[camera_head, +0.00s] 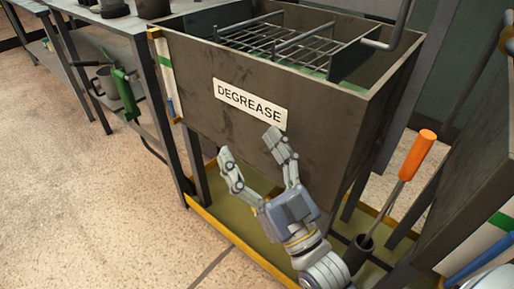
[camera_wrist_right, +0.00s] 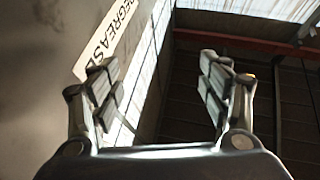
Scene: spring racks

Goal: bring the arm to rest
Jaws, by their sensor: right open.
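My right gripper (camera_head: 254,152) is open and empty in front of the dark tank (camera_head: 215,85) with the white DEGREASE label (camera_head: 250,101). Its fingers point up, just below and beside the label. In the right wrist view the two spread fingers of the gripper (camera_wrist_right: 160,88) have nothing between them, and the label (camera_wrist_right: 112,38) shows behind the left finger. Whether a finger touches the tank wall I cannot tell. My left gripper is not in view.
A wire rack (camera_head: 275,40) sits inside the tank. A tool with an orange handle (camera_head: 417,155) stands right of my right arm. A workbench (camera_head: 130,22) is at the upper left. Another dark tank (camera_head: 475,190) is at the right edge. The floor (camera_head: 85,190) at left is clear.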

